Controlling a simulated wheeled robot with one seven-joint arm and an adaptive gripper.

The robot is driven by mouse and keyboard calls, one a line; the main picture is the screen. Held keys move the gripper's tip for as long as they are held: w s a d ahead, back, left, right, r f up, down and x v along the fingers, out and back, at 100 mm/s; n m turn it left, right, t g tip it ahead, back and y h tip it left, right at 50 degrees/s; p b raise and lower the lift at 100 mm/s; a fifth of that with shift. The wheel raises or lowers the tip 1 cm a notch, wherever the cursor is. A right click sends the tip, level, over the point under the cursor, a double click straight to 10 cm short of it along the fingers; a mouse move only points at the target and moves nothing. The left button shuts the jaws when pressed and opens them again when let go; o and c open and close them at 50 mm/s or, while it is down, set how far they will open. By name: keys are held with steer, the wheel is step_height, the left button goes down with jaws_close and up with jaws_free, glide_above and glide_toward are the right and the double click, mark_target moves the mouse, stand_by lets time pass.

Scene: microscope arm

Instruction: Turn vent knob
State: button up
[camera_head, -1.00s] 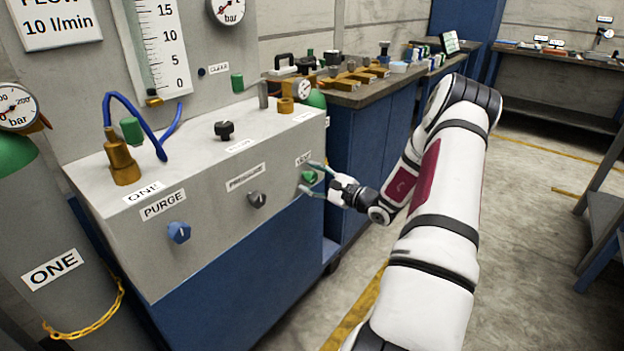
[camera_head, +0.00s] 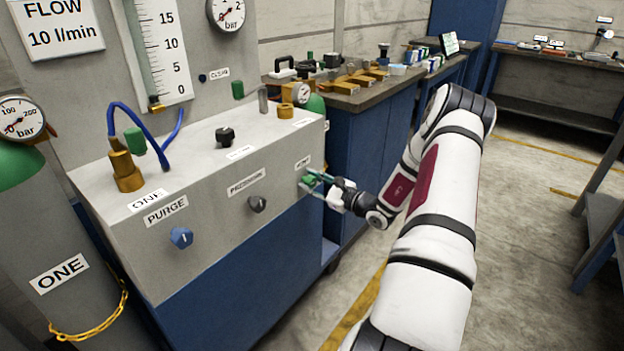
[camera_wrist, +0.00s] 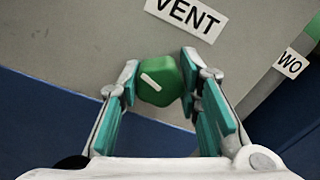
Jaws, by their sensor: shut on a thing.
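The green vent knob (camera_wrist: 158,80) is on the grey front panel, just below the VENT label (camera_wrist: 187,15) in the wrist view. In the head view the knob (camera_head: 308,180) is at the panel's right end, partly hidden by my fingers. My gripper (camera_wrist: 160,84) is shut on the knob, with one teal-padded finger on each side of it. In the head view my gripper (camera_head: 314,184) reaches the panel from the right.
The blue purge knob (camera_head: 181,237) and the dark pressure knob (camera_head: 257,204) are on the same panel, to the left. A bench with tools (camera_head: 360,97) stands behind my arm. Open floor (camera_head: 530,230) lies to the right.

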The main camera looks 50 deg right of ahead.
steer(key=m+p, duration=0.2)
steer(key=m, duration=0.1)
steer(key=shift+m, duration=0.4)
steer(key=m+p, duration=0.1)
steer(key=m, duration=0.2)
steer(key=shift+m+p, duration=0.3)
steer(key=shift+p, duration=0.05)
steer(key=m+p, duration=0.2)
steer(key=m, duration=0.4)
steer(key=shift+m, duration=0.3)
steer(key=o, duration=1.1)
steer(key=shift+o, duration=0.2)
steer(key=s+d, duration=0.1)
steer(key=s, duration=1.1)
steer(key=shift+w, duration=0.1)
